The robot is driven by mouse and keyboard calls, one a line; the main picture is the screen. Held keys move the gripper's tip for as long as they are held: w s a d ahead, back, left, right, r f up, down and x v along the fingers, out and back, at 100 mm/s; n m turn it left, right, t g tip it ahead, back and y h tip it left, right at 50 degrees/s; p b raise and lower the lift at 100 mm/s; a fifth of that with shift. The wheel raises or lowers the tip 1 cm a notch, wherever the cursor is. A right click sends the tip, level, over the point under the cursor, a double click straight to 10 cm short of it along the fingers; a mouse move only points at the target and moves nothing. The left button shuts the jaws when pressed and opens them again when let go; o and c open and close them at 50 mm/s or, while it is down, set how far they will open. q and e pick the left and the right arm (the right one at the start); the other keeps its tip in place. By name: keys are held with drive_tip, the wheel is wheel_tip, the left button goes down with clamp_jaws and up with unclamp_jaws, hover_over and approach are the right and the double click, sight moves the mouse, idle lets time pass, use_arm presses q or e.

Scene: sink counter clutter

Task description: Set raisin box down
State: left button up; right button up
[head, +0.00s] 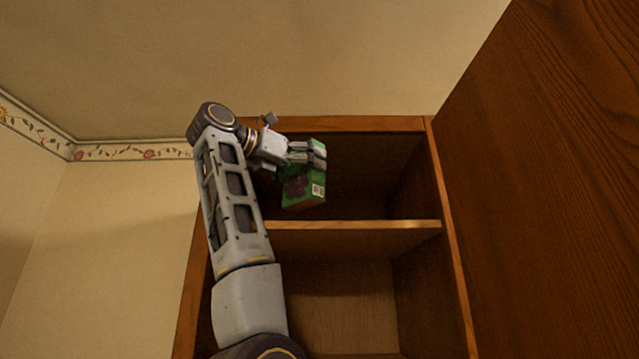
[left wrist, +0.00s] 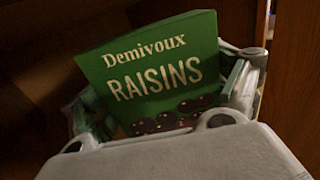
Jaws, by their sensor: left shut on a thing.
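The raisin box (head: 303,188) is green with a dark picture and a small white label. My left gripper (head: 308,154) is shut on it at the opening of the cabinet's upper compartment. The box looks tilted and its lower end is close above the shelf; I cannot tell whether it touches. In the left wrist view the box (left wrist: 155,75) reads "Demivoux RAISINS" and sits between the two fingers of the gripper (left wrist: 165,105). The gripper's palm hides the box's lower part there. My right gripper is not in view.
A wooden cabinet (head: 452,215) has a shelf (head: 360,226) across it. The upper compartment right of the box looks empty and dark. The visible part of the lower compartment is also empty. A large wooden panel (head: 560,190) stands at the right. My left arm hides the cabinet's left part.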

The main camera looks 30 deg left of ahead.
sight(320, 189)
use_arm(q)
drive_tip(key=p+x, duration=0.1)
drive_tip(key=x, duration=0.4)
drive_tip(key=shift+w, duration=0.15)
drive_tip(key=shift+f, duration=0.15)
drive_tip(key=shift+f+p, duration=0.4)
drive_tip(key=shift+f, duration=1.2)
drive_tip(key=shift+f, duration=0.1)
drive_tip(key=o, duration=1)
drive_tip(key=shift+c, duration=0.2)
